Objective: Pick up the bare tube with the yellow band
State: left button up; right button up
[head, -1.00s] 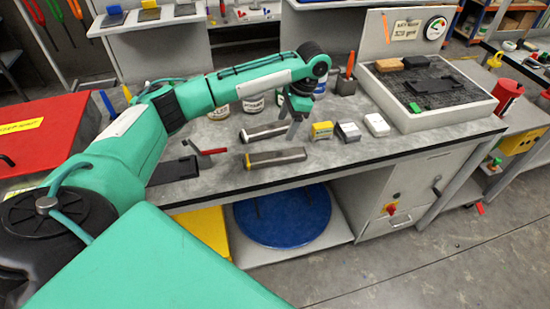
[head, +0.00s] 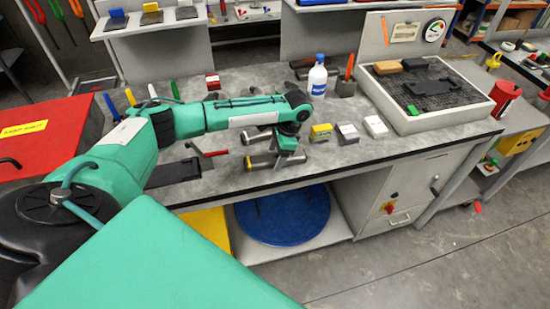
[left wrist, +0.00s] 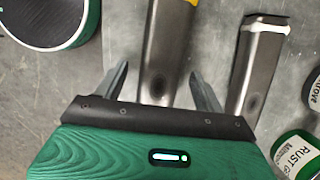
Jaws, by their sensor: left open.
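The bare tube with the yellow band (head: 260,162) lies on the grey bench near its front edge. The left wrist view shows this grey metal tube (left wrist: 167,45) running up the picture, its yellow band at the top edge. My left gripper (head: 289,158) is low over the tube's right part and hides some of it. In the left wrist view the open fingers (left wrist: 158,75) stand one on each side of the tube, with gaps. I cannot tell how far down they reach. My right gripper is not in view.
A second tube (left wrist: 257,60), with a white band, lies close by on the right in the left wrist view. A labelled can (left wrist: 298,155) is near it.

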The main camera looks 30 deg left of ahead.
pick_arm(q)
jog(key=c, duration=1.2)
